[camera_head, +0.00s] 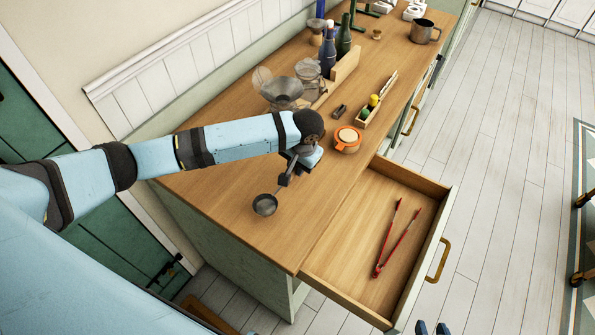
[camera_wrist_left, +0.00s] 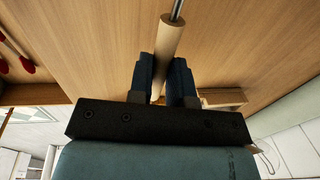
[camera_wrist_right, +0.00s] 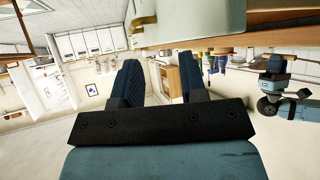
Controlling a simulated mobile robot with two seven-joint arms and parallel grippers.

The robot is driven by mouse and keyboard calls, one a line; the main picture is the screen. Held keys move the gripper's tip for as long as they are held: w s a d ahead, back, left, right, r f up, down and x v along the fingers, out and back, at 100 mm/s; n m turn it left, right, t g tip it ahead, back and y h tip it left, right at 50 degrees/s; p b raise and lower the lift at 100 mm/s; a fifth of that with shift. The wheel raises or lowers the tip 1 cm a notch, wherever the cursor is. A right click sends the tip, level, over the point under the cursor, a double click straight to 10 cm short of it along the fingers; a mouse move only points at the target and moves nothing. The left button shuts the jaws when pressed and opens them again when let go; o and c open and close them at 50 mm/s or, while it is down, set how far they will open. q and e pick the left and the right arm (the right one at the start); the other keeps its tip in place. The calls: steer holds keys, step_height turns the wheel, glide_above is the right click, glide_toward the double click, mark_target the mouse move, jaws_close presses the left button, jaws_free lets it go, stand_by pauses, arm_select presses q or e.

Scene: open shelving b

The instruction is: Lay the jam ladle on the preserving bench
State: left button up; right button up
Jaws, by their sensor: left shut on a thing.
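The jam ladle has a dark round bowl (camera_head: 265,204) and a pale wooden handle that shows in the left wrist view (camera_wrist_left: 170,40). My left gripper (camera_head: 285,181) is shut on this handle; its fingers (camera_wrist_left: 164,75) sit either side of it. The bowl is over the near-left part of the wooden preserving bench (camera_head: 235,170); I cannot tell whether it touches the top. My right gripper (camera_wrist_right: 161,80) is open and empty, away from the bench; its tips just show at the bottom of the head view.
An open drawer (camera_head: 345,245) holding red tongs (camera_head: 397,235) juts from the bench front. An orange-rimmed round jar (camera_head: 347,138), a small tray (camera_head: 377,100), a funnel (camera_head: 282,91) and bottles (camera_head: 328,52) stand farther along. The bench near the bowl is clear.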

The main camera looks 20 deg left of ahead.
arm_select(q)
steer(key=shift+f, duration=1.6)
steer(key=o, duration=0.7)
steer(key=shift+f, duration=0.1)
steer(key=shift+o, duration=0.2)
step_height(320, 180, up, 12)
steer(key=d+b, duration=0.1)
steer(key=d, duration=0.1)
steer(key=shift+s, duration=0.25)
